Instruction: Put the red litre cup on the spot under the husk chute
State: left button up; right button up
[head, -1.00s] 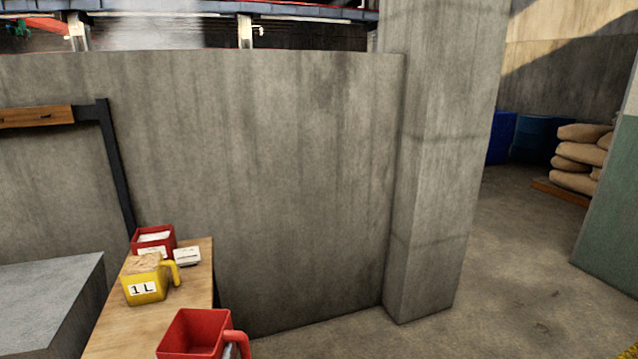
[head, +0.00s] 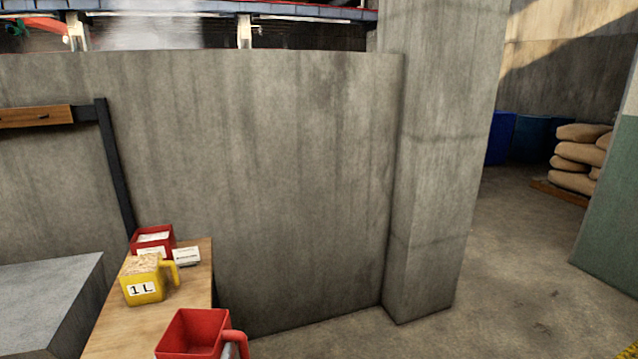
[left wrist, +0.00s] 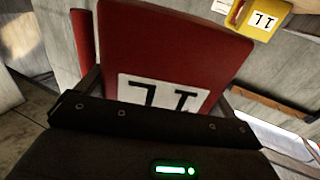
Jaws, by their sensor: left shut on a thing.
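The red litre cup (head: 188,335) is at the bottom edge of the head view, by the table's right edge, with its open top facing up and its handle to the right. In the left wrist view the same red cup (left wrist: 170,45) fills the upper middle, with a white 1 L label upside down. My left gripper (head: 232,352) shows only as a small grey part at the handle; it is shut on the cup. Its dark body (left wrist: 150,120) shows in the left wrist view. The husk chute and the spot under it cannot be made out. My right gripper is not in view.
A wooden table (head: 115,325) holds a yellow 1 L cup (head: 146,282) filled with grain, a red box (head: 153,240) and a small white card (head: 187,256). A concrete wall (head: 260,180) and pillar (head: 430,200) stand behind. Open floor (head: 520,270) lies to the right.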

pick_arm(q)
jog(key=shift+d, duration=0.1)
dwell(0.5)
jog(key=a+r+n+y, duration=0.2)
jog(key=a+y, duration=0.1)
jog(key=a, duration=0.6)
jog(key=n+g+y+b, duration=0.1)
jog(key=n+y+b, duration=0.1)
jog(key=y+b, duration=0.1)
send_over(124, 358)
notch_tip(124, 358, down, 11)
jog(key=shift+f, duration=0.1)
